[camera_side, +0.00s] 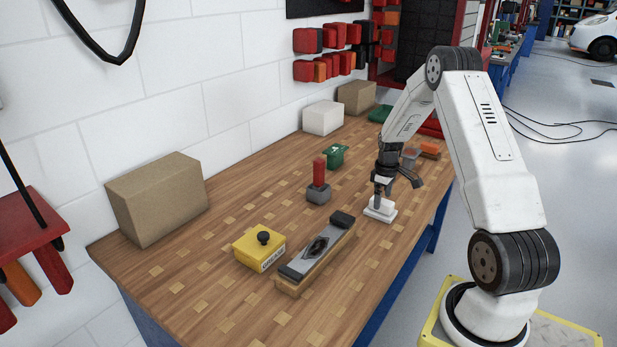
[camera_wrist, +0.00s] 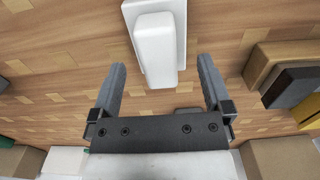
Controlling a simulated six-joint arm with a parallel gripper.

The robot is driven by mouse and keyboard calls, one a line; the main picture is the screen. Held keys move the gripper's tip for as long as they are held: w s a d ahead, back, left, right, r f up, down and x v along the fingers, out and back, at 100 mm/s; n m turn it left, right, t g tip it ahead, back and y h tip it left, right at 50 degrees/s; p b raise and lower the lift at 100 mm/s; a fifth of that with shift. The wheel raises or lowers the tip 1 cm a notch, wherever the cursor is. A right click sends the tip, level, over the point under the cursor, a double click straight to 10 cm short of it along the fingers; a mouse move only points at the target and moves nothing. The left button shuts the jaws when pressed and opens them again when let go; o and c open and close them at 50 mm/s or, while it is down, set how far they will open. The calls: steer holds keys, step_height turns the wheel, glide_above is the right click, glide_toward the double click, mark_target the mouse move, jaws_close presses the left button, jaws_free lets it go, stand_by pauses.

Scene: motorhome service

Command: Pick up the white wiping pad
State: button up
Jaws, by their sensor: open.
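The white wiping pad (camera_side: 380,210) lies on the wooden workbench near its right edge in the side view. It has a flat base with a raised white grip on top. In the wrist view the pad (camera_wrist: 155,45) is at the top centre, its raised grip pointing down between the fingertips. My gripper (camera_side: 391,190) is just above and beside the pad in the side view. In the wrist view my gripper (camera_wrist: 160,75) is open, with one finger on each side of the end of the grip and a gap to both. Nothing is held.
A sharpening block on a wooden base (camera_side: 318,252) lies left of the pad.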

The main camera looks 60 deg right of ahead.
mark_target(382, 204)
steer(key=shift+f, duration=2.15)
steer(key=c, duration=1)
steer(key=shift+r, duration=0.2)
steer(key=shift+r, duration=0.45)
steer(key=s+a+r, duration=0.1)
steer(key=r, duration=0.1)
steer(key=s+a+r, duration=0.1)
steer(key=r, duration=0.2)
steer(key=s+r, duration=0.1)
steer(key=r, duration=0.1)
steer(key=shift+s+a+r, duration=0.2)
steer(key=shift+a, duration=0.2)
steer(key=shift+s+a+r, duration=0.75)
steer(key=shift+s+a, duration=0.25)
steer(key=shift+s, duration=0.2)
steer(key=shift+s+a+r, duration=0.7)
steer(key=shift+s+a, duration=0.35)
steer(key=shift+s, duration=0.15)
steer(key=shift+s+a+r, duration=0.75)
steer(key=shift+s+a, duration=0.25)
steer(key=shift+s, duration=0.2)
